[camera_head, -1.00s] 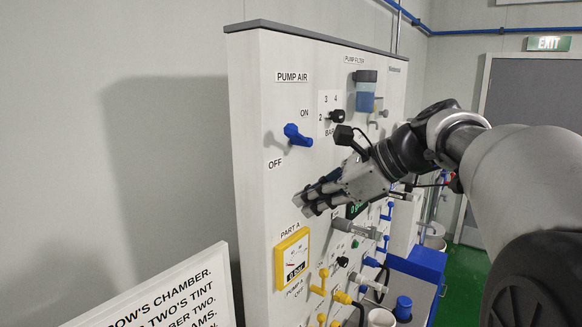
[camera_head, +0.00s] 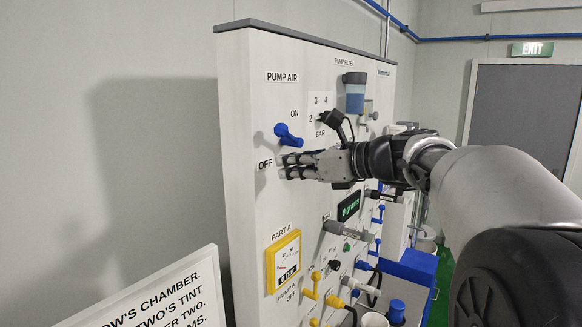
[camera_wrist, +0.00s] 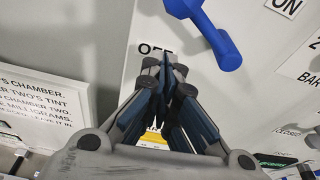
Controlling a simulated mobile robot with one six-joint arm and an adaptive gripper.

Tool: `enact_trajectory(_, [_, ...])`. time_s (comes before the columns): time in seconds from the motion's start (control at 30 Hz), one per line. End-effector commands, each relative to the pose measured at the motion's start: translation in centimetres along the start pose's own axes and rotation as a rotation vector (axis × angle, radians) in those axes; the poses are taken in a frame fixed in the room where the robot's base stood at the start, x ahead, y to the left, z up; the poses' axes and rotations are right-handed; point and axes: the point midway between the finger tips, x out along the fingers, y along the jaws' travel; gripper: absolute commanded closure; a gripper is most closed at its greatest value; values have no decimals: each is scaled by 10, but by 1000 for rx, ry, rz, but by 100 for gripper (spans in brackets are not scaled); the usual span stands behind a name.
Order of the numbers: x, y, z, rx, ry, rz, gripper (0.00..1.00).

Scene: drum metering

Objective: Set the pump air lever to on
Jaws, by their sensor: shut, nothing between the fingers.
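The blue pump air lever (camera_head: 288,136) is on the upper left of the white panel, between the ON label (camera_head: 294,114) above and the OFF label (camera_head: 265,163) at lower left. Its handle slants down to the right. My gripper (camera_head: 284,167) is shut and empty, just below the lever, with its fingertips near the OFF label. In the wrist view the lever (camera_wrist: 212,38) is above and right of the fingertips (camera_wrist: 168,62), with a visible gap in the picture. The fingers partly cover the OFF label there.
The pressure knob marked BAR is partly behind my wrist. A yellow-framed gauge (camera_head: 283,262) and several yellow and blue valves sit lower on the panel (camera_head: 245,215). A white sign (camera_head: 165,295) stands at lower left. The wall side left of the panel is free.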

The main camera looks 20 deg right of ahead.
Motion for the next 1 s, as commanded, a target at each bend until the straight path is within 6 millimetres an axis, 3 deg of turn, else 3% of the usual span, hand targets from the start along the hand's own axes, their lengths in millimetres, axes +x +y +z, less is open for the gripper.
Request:
enact_trajectory(0.03, [-6,-1,14,-8,-4,-5,100])
enact_trajectory(0.23, [-12,0,30,-5,-3,-4,100])
enact_trajectory(1.0, [-10,6,38,52,-2,10,100])
